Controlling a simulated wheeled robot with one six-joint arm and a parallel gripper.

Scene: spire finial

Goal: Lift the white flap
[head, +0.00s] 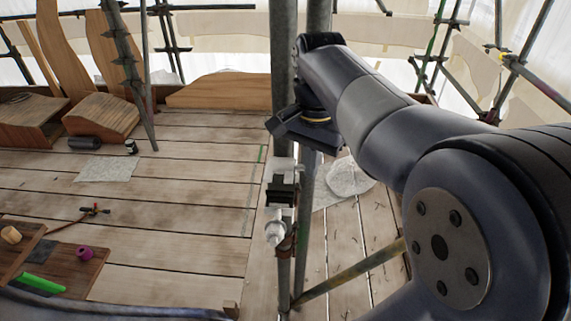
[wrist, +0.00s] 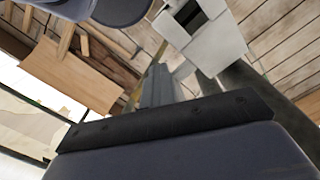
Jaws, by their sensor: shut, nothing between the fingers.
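A small box-like fitting (head: 280,190) with a black face is fixed to the upright pole in the head view, with a pale, light-grey part at its top. In the wrist view, the white flap (wrist: 215,48) shows as a pale panel at the upper right, beside a dark opening. My gripper (wrist: 158,72) is shut and empty in the wrist view, its grey fingers pointing toward the fitting, just left of the pale panel. I cannot tell whether they touch it. In the head view my wrist hides the fingers.
A scaffold pole (head: 284,90) rises beside my arm, with a white bulb-like piece (head: 275,232) below the fitting. A yellowish brace (head: 350,275) crosses low at right. A round pale item (head: 349,177) lies behind.

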